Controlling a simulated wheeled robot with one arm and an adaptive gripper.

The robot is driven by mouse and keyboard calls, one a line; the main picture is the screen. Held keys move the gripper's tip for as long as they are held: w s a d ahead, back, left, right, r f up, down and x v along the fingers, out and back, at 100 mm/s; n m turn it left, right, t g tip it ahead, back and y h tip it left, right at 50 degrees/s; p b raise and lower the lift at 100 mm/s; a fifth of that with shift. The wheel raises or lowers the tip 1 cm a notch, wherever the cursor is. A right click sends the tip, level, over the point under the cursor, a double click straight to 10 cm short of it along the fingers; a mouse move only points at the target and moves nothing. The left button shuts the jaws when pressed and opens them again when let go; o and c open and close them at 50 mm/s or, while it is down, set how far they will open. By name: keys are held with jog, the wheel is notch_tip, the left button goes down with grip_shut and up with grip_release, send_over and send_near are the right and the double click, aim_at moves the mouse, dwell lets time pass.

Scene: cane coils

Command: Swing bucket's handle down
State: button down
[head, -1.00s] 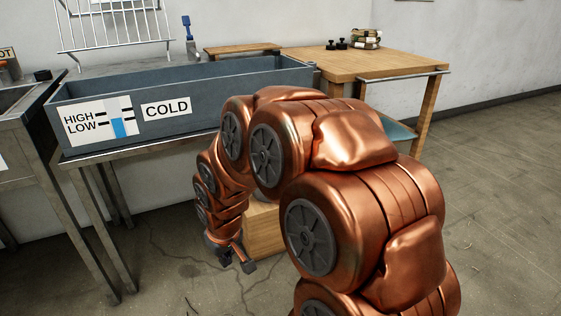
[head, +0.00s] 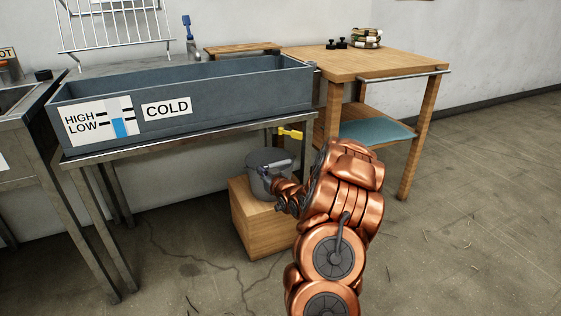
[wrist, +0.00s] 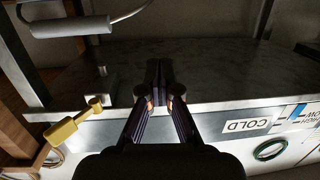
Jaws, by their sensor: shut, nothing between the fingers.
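The grey metal bucket (head: 284,160) stands on a wooden block in the head view, under the edge of the trough stand. My arm and gripper partly cover its front. My gripper (wrist: 158,72) is shut and empty in the wrist view, its fingertips together. In the head view the gripper (head: 268,178) is small and dark in front of the bucket; I cannot tell whether it touches. In the wrist view a grey cylindrical grip on a curved wire, seemingly the bucket's handle (wrist: 70,26), lies at upper left, apart from the fingertips. The handle's tilt is unclear in the head view.
The wooden block (head: 256,222) is under the bucket. The long grey trough (head: 215,98) on its metal stand is behind. A yellow valve lever (head: 290,133) sticks out above the bucket. A wooden table (head: 365,63) with a teal lower shelf pad stands right. Floor at right is clear.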

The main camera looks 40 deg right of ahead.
jog(key=s+d+m+t+h, duration=0.1)
jog(key=s+d+t+h, duration=0.2)
jog(key=s+d, duration=0.4)
jog(key=w+d+f+b, duration=0.1)
jog(key=w+d+b, duration=0.3)
jog(key=w, duration=0.5)
jog(key=shift+w+f+b, duration=0.15)
jog(key=shift+f+b, duration=0.05)
jog(key=shift+b, duration=0.25)
jog(key=shift+d, duration=0.2)
